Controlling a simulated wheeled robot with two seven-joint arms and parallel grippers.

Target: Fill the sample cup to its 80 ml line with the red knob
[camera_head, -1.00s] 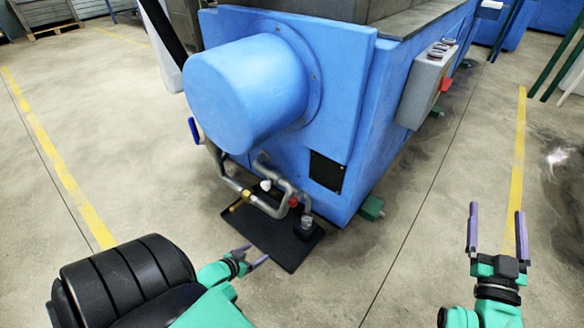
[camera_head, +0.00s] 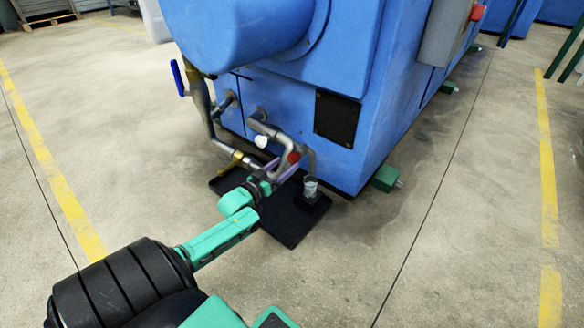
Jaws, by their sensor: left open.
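The red knob (camera_head: 293,157) sits on the grey pipe (camera_head: 272,131) low on the front of the blue machine. The small clear sample cup (camera_head: 310,185) stands upright on a black block (camera_head: 312,201), under the pipe's downturned end. Its 80 ml line and its fill level are too small to read. My left gripper (camera_head: 288,169) is open, with its purple fingers reaching up to just below and left of the knob. I cannot tell whether they touch it. My right gripper is not in view.
A black mat (camera_head: 286,228) lies on the floor under the pipes. A blue-handled valve (camera_head: 179,77) and a white knob (camera_head: 261,142) are on nearby pipework. A green machine foot (camera_head: 385,178) stands right of the cup. The floor to the right is clear.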

